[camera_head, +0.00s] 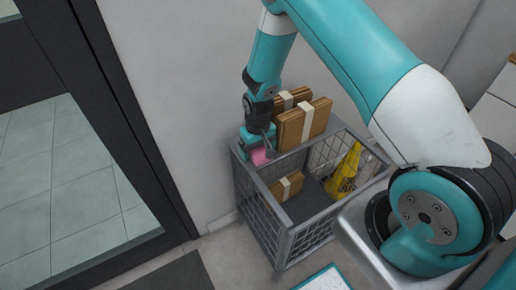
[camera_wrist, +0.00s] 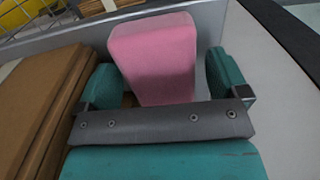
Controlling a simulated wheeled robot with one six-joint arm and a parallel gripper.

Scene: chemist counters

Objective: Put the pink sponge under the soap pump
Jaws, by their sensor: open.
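The pink sponge (camera_wrist: 155,60) is a block in the middle of the wrist view. A small part of the sponge (camera_head: 261,157) also shows in the head view, at the left end of a grey wire cart (camera_head: 290,244). My gripper (camera_wrist: 162,72) is open, with one teal finger on each side of the sponge and a visible gap on both sides. In the head view my gripper (camera_head: 258,151) points down at the cart's left end and covers most of the sponge. No soap pump is in view.
Brown cardboard packs (camera_head: 303,123) with pale bands stand in the cart, close to my gripper's right. Another pack (camera_head: 287,186) and a yellow item (camera_head: 345,172) lie in the cart. A pale wall (camera_head: 190,110) rises behind. A dark-framed glass door (camera_head: 60,180) is at left.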

